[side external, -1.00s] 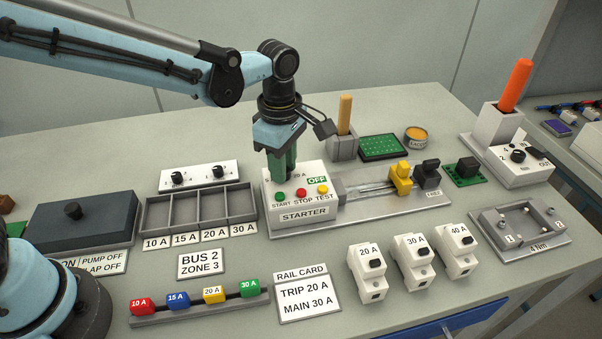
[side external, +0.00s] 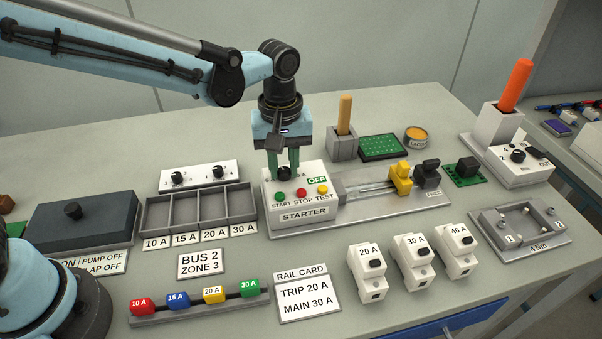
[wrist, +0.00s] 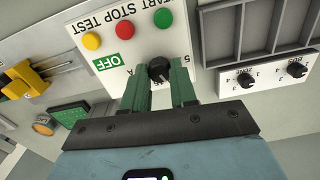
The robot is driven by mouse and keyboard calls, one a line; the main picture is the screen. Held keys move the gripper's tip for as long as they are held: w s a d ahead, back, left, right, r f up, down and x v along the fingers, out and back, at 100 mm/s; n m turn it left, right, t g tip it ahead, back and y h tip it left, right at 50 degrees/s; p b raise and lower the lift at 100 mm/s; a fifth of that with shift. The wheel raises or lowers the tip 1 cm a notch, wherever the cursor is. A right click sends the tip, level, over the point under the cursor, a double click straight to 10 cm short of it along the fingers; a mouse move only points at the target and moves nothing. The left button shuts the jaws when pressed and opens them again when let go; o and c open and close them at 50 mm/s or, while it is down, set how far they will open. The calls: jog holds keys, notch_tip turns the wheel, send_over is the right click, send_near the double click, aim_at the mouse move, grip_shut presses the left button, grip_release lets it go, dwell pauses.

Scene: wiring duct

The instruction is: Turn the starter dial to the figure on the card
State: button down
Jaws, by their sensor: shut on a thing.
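The starter (side external: 304,212) is a white box with green, red and yellow buttons, an OFF label and a black dial (side external: 284,173) at its back left. My gripper (side external: 283,164) points down over the box with its green fingers shut on the dial, one on either side. The dial (wrist: 159,70) and fingers also show in the wrist view; most figures around the dial are hidden by the fingers. The rail card (side external: 307,293) lies at the front and reads TRIP 20 A, MAIN 30 A.
A divided tray (side external: 199,209) and a two-knob panel (side external: 199,175) stand left of the starter. A rail with yellow and black clamps (side external: 400,178) lies to its right. Several white breakers (side external: 412,262) stand in front.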

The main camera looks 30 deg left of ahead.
jog(key=m, duration=0.5)
jog(key=shift+m, duration=0.3)
jog(key=m, duration=1)
jog(key=shift+d+m, duration=0.1)
jog(key=shift+m, duration=0.3)
jog(key=m, duration=0.5)
jog(key=shift+m, duration=0.4)
jog(key=c, duration=0.9)
grip_release()
